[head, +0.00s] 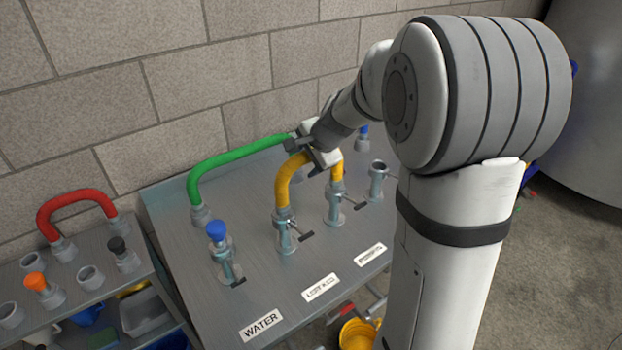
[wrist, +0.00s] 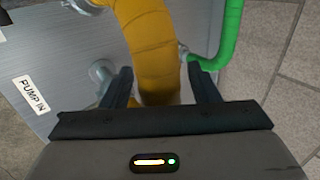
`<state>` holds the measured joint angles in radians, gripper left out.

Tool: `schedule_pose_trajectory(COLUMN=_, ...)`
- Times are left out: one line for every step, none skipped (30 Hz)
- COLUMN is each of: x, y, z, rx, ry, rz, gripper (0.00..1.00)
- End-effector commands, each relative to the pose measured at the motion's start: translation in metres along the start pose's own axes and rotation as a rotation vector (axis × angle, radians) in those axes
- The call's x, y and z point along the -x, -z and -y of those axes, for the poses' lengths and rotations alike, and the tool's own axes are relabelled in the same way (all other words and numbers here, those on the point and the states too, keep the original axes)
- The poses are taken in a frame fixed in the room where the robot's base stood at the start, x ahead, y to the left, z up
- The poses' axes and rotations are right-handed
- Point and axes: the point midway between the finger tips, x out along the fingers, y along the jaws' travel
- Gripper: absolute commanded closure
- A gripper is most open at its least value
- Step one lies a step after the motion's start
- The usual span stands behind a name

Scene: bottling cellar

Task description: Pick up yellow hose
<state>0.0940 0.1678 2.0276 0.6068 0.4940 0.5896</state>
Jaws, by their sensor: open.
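The yellow hose (head: 284,186) is a short arch joining two upright metal couplings on the grey metal panel. My gripper (head: 316,158) is at the top of this arch in the head view, and the arm hides part of the hose there. In the wrist view the yellow hose (wrist: 150,45) runs down between the two dark fingers of my open gripper (wrist: 163,85). A gap shows on the right side between hose and finger; on the left the hose is close to the finger. I cannot tell whether they touch.
A green hose (head: 238,154) arches behind the yellow one, close to my gripper. A blue-capped coupling (head: 217,232) stands at front left. A red hose (head: 75,200) is on the left shelf. Labels, including WATER (head: 261,325), line the panel's front. A brick wall (head: 150,80) stands behind.

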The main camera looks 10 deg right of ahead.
Motion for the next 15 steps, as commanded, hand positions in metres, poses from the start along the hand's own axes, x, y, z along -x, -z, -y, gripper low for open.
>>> schedule_pose_trajectory(x=0.0002, y=0.0001, z=0.0000, rx=0.000, ry=0.000, rz=0.000, gripper=0.45)
schedule_pose_trajectory(x=0.0002, y=0.0001, z=-0.0001, rx=0.000, ry=0.000, rz=0.000, gripper=0.45)
schedule_pose_trajectory(x=0.0002, y=0.0002, z=-0.0001, rx=0.000, ry=0.000, rz=0.000, gripper=0.48)
schedule_pose_trajectory(x=0.0003, y=0.0002, z=-0.0001, rx=0.000, ry=0.000, rz=0.000, gripper=0.51)
schedule_pose_trajectory(x=0.0003, y=0.0003, z=-0.0001, rx=0.000, ry=0.000, rz=0.000, gripper=0.53)
schedule_pose_trajectory(x=0.0003, y=0.0003, z=-0.0002, rx=0.000, ry=0.000, rz=0.000, gripper=0.57)
schedule_pose_trajectory(x=0.0004, y=0.0003, z=-0.0002, rx=0.000, ry=0.000, rz=0.000, gripper=0.59)
schedule_pose_trajectory(x=0.0004, y=0.0004, z=-0.0002, rx=0.000, ry=0.000, rz=0.000, gripper=0.62)
schedule_pose_trajectory(x=0.0004, y=0.0004, z=-0.0002, rx=0.000, ry=0.000, rz=0.000, gripper=0.65)
schedule_pose_trajectory(x=0.0004, y=0.0005, z=-0.0003, rx=-0.001, ry=0.000, rz=0.000, gripper=0.67)
schedule_pose_trajectory(x=0.0004, y=0.0005, z=-0.0003, rx=-0.001, ry=-0.001, rz=0.000, gripper=0.70)
schedule_pose_trajectory(x=0.0005, y=0.0005, z=-0.0003, rx=-0.001, ry=-0.001, rz=0.000, gripper=0.73)
schedule_pose_trajectory(x=0.0005, y=0.0006, z=-0.0003, rx=-0.001, ry=-0.001, rz=0.000, gripper=0.75)
schedule_pose_trajectory(x=0.0005, y=0.0006, z=-0.0003, rx=-0.001, ry=-0.001, rz=0.000, gripper=0.78)
schedule_pose_trajectory(x=0.0005, y=0.0006, z=-0.0004, rx=-0.001, ry=-0.001, rz=0.000, gripper=0.81)
